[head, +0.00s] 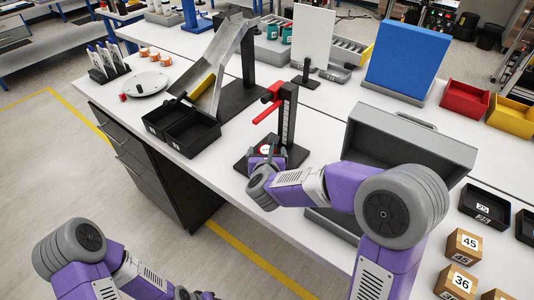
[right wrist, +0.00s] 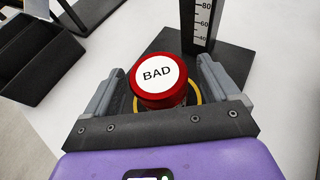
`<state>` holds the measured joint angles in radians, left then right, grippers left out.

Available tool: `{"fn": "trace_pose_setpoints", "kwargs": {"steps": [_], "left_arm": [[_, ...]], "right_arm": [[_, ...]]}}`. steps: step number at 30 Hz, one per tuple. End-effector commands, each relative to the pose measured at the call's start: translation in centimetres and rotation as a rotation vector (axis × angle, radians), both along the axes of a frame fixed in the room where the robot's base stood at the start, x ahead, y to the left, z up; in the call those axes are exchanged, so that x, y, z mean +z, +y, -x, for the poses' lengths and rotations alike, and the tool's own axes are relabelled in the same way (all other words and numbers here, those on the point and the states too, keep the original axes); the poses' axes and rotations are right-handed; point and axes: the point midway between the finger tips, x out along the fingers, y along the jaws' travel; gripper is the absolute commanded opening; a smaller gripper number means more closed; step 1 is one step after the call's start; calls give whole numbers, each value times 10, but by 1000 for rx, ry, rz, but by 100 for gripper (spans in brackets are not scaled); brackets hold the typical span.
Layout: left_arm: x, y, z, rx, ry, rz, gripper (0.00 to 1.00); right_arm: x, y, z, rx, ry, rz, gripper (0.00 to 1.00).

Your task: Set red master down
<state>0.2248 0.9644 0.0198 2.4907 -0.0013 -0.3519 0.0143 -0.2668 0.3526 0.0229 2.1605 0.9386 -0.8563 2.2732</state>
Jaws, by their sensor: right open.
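The red master (right wrist: 158,82) is a short red cylinder with a white top marked "BAD". It stands upright on the black base of the gauge stand (right wrist: 228,62), with part of a yellow ring showing around its foot. My right gripper (right wrist: 163,90) is open, one finger on each side of the master, with gaps visible between. In the head view the right gripper (head: 266,160) is at the stand's base and partly hides the master (head: 265,149). My left gripper (head: 192,294) is at the bottom edge, cut off, so its jaws cannot be read.
The stand's scaled column (head: 288,115) with its red arm (head: 266,110) rises just behind the right gripper. Black bins (head: 193,143) lie to the left, below a sloping chute (head: 222,60). A grey open box (head: 400,140) is at right. A white plate (head: 148,84) is far left.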

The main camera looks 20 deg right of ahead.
Motion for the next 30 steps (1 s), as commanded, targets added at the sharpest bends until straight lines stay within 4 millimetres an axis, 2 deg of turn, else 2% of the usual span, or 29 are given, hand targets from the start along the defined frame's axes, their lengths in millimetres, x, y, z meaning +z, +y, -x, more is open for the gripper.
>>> {"fn": "trace_pose_setpoints", "kwargs": {"steps": [6,21,25,30], "left_arm": [[8,0,0,0,0,0,48],[20,0,0,0,0,0,48],[22,0,0,0,0,0,48],[23,0,0,0,0,0,48]], "right_arm": [[6,0,0,0,1,1,89],[44,27,90,2,-1,0,89],[48,29,102,0,-1,0,89],[49,31,107,0,0,1,89]]}}
